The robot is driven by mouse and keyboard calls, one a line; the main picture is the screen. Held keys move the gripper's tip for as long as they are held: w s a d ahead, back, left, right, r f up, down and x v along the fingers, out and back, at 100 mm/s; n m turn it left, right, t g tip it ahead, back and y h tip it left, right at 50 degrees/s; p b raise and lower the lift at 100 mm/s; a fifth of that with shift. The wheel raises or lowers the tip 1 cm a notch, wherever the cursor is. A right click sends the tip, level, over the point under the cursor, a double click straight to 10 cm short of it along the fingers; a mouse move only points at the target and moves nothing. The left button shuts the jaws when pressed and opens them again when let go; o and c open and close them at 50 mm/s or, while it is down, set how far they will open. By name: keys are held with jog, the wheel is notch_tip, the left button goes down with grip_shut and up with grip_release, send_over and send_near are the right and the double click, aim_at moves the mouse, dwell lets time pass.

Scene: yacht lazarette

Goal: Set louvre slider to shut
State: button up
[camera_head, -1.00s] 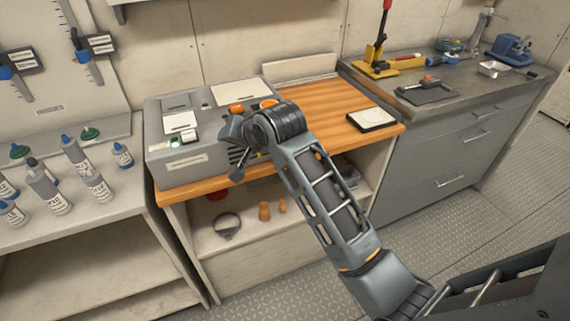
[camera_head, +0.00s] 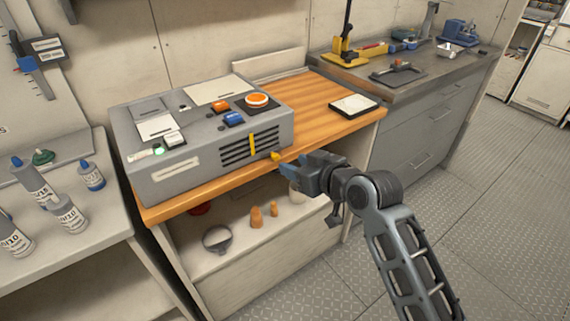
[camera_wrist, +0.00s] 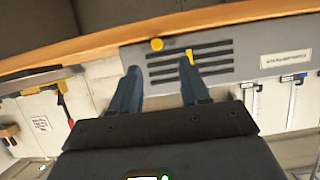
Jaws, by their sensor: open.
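A grey control box (camera_head: 180,186) stands on the wooden bench top. A round yellow knob (camera_head: 275,156) sits low at the right end of the slats. In the wrist view, turned about upside down, I see the slats (camera_wrist: 216,60), the tab (camera_wrist: 189,57) and the knob (camera_wrist: 156,44). My gripper (camera_head: 291,158) is open and empty, just right of the slats, pointing at the box front. Its two fingers (camera_wrist: 160,70) show apart below the knob, not gripping anything.
The box top has an orange round button (camera_head: 257,100), a blue switch (camera_head: 233,119) and a lit green lamp (camera_head: 158,152). The wooden bench edge (camera_head: 335,138) runs below the louvre, with an open shelf underneath. The floor at right is clear.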

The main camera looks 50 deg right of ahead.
aim_at(277, 157)
jog(key=x, duration=0.7)
jog(key=shift+w+d+p, duration=0.2)
jog(key=shift+d+p, duration=0.1)
jog(key=shift+f, duration=0.1)
jog(key=shift+c, duration=0.2)
grip_shut()
